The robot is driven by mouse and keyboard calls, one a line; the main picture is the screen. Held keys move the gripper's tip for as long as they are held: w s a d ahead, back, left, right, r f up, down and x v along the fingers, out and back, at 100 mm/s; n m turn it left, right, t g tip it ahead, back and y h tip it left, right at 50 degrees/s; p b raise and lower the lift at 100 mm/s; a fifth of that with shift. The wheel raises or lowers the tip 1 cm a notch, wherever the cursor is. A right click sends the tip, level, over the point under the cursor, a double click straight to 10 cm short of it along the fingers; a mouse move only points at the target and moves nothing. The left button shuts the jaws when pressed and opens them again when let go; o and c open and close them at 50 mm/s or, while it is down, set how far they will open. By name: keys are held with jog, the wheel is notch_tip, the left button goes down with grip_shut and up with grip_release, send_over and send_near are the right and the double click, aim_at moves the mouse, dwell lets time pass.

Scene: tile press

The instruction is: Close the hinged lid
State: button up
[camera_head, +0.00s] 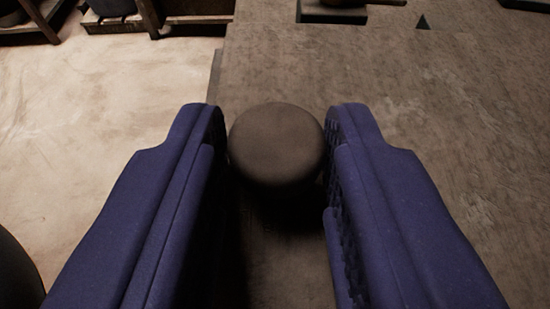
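A round, dark brown knob-like piece (277,143) with a flat top is in the middle of the camera view. My gripper (275,130) has one blue finger on each side of it, at fingertip height. The gaps between the knob and the finger pads are very thin or nil. I cannot tell whether the fingers press on it. Below the knob there is dark shadow, so what it is fixed to is hidden. I cannot make out a hinged lid or a hinge for sure.
A mottled grey-brown flat surface (440,110) fills the right side, its left edge near the knob. Pale floor (100,110) lies to the left. Dark wooden furniture (130,22) stands at the top left. A dark block (332,12) sits at the top. A dark curved shape (15,275) is at the lower left.

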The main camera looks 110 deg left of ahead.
jog(key=shift+o, duration=1.4)
jog(key=p+v, duration=0.3)
jog(key=v, duration=0.4)
jog(key=shift+w+d+r, duration=0.1)
jog(key=shift+d+r, duration=0.05)
jog(key=shift+d, duration=0.2)
